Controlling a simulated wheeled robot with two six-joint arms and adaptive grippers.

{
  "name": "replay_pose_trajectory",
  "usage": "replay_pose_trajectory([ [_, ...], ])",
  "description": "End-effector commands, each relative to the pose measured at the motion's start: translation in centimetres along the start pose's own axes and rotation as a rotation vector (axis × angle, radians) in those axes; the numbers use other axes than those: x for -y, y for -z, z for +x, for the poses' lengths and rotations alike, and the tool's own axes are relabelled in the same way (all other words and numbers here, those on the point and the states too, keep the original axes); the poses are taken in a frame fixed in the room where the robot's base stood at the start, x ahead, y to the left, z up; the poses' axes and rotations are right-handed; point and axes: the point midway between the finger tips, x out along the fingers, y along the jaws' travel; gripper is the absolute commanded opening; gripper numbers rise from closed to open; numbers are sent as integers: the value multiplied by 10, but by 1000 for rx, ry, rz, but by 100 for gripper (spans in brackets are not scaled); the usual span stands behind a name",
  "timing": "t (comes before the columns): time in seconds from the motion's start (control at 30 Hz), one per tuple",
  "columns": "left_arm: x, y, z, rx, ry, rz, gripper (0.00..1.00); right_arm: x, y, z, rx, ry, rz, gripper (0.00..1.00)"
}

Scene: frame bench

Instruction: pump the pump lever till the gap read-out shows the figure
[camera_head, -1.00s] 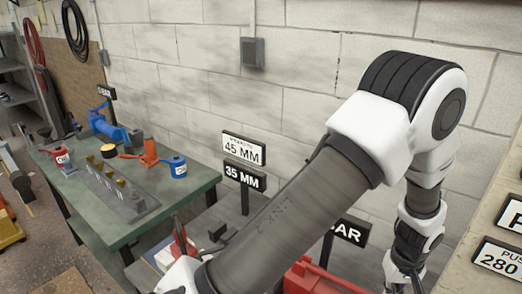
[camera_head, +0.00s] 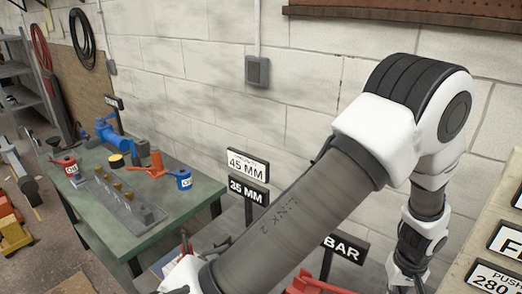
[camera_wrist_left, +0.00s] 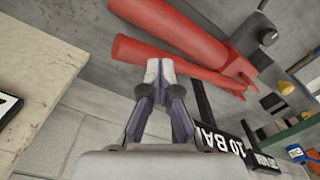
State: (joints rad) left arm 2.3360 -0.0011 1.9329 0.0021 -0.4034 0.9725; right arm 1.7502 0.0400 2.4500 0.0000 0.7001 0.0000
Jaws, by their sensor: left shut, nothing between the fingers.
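The black gap read-out (camera_head: 249,190) in the head view shows 35 MM. A white sign (camera_head: 248,164) above it reads 45 MM; its small top line is too blurred to read. In the left wrist view, a red bar with a rounded end (camera_wrist_left: 190,63), which looks like the pump lever, crosses in front of my left gripper (camera_wrist_left: 160,70). My left gripper is shut and empty, its fingertips overlapping the bar's near edge; I cannot tell if they touch. In the head view my arm hides much of the red equipment (camera_head: 318,284). My right gripper is not in view.
A second thick red beam (camera_wrist_left: 185,30) runs beside the bar. A black sign (camera_wrist_left: 225,138) reading 10 BAR stands close to the right of my gripper. A green bench (camera_head: 188,211) with blue and red tools stands left; a block wall is behind.

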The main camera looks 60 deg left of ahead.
Motion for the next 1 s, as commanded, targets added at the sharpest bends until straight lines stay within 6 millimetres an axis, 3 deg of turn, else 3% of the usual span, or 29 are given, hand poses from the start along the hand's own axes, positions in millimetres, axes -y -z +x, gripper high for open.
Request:
replay_pose_trajectory([
  [0.83,0,0,2,0,-1,0,0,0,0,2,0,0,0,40],
  [1.0,0,0,16,0,0,0,0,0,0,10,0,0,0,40],
])
